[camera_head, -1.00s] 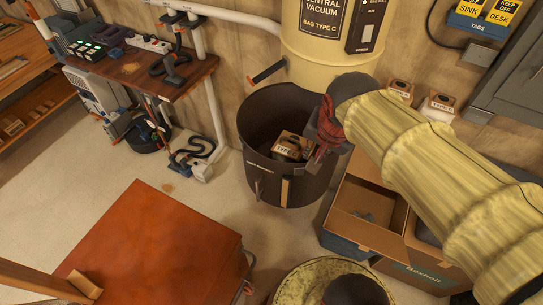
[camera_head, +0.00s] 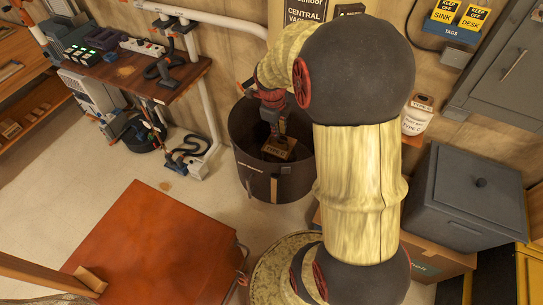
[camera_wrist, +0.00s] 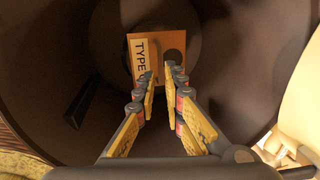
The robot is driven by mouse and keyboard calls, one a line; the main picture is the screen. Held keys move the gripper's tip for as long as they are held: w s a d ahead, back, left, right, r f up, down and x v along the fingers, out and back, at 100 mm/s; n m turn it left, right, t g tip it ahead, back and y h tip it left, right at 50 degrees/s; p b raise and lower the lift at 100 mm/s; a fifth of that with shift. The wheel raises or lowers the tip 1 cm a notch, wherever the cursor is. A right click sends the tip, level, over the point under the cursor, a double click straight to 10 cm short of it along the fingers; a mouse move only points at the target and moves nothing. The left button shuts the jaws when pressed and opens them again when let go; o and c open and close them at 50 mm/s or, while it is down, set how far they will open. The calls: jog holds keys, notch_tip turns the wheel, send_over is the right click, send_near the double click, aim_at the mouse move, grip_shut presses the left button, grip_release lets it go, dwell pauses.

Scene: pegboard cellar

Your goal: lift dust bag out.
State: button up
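The dust bag (camera_head: 278,149), with a tan card collar, sits inside the dark round bucket (camera_head: 265,187) below the central vacuum. In the wrist view the orange collar (camera_wrist: 144,49) shows a "TYPE" label and a dark round hole. My gripper (camera_head: 278,136) points down into the bucket, above the bag. In the wrist view my gripper (camera_wrist: 160,76) has its two yellow-padded fingers apart with an empty gap between them. The fingertips overlap the collar's lower edge in that picture; I cannot tell whether they touch it. The lower bag is hidden.
The bucket's wall surrounds my gripper. A grey lidded bin (camera_head: 478,195) stands at right, near a cardboard box (camera_head: 437,262). A red-brown table top (camera_head: 155,240) is at front left. Clear floor lies left of the bucket.

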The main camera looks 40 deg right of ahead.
jog(key=f, duration=0.2)
jog(key=d+f, duration=0.1)
jog(key=f, duration=0.4)
jog(key=shift+w+d, duration=0.15)
jog(key=shift+w, duration=0.2)
jog(key=shift+c, duration=0.4)
grip_shut()
notch_tip(320, 180, up, 10)
jog(key=shift+r, duration=0.1)
dwell(0.3)
